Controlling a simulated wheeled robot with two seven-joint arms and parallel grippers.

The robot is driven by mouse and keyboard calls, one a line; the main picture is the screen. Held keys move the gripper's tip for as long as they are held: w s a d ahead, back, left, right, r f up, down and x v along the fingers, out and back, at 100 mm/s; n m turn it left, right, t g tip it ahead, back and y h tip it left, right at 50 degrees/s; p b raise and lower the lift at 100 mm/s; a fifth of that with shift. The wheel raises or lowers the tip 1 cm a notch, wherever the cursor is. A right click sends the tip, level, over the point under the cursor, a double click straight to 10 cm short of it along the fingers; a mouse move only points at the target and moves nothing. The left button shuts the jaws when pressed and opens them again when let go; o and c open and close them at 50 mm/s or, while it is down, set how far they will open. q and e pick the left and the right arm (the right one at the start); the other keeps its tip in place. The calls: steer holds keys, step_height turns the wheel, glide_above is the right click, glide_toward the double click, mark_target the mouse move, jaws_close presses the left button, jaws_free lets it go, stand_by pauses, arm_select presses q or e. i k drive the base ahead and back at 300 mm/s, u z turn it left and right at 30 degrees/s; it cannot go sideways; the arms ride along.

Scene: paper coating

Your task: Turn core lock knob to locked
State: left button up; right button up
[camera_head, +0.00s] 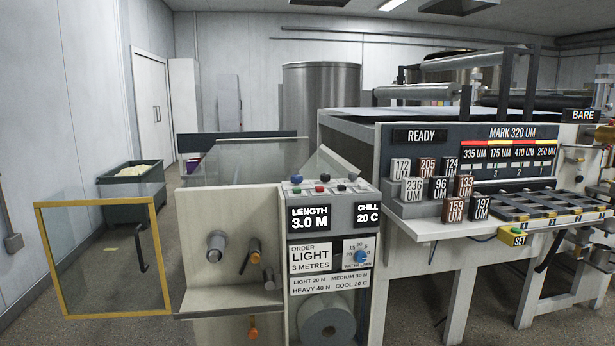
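No label for a core lock knob is readable. On the pale panel of the left machine are a grey round spindle (217,245), an orange-brown knob with a dark lever (254,250), a grey peg (268,281) and, below the shelf, an orange knob (253,329). I cannot tell which of these is the core lock knob, or whether it is locked. A blue dial (361,256) sits on the order panel. A grey roll (326,318) with a dark core hole shows in the opening below. Neither of my grippers is in view.
A yellow-framed clear door (104,258) stands open at the left. A shelf (228,302) juts out under the pegs. Several numbered blocks (439,188) stand on a rack at the right, above a white ledge (460,226). A dark bin (131,192) stands behind the door.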

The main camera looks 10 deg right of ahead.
mark_target(296, 179)
steer(key=z, duration=0.75)
steer(key=i, duration=1.35)
steer(key=u, duration=0.55)
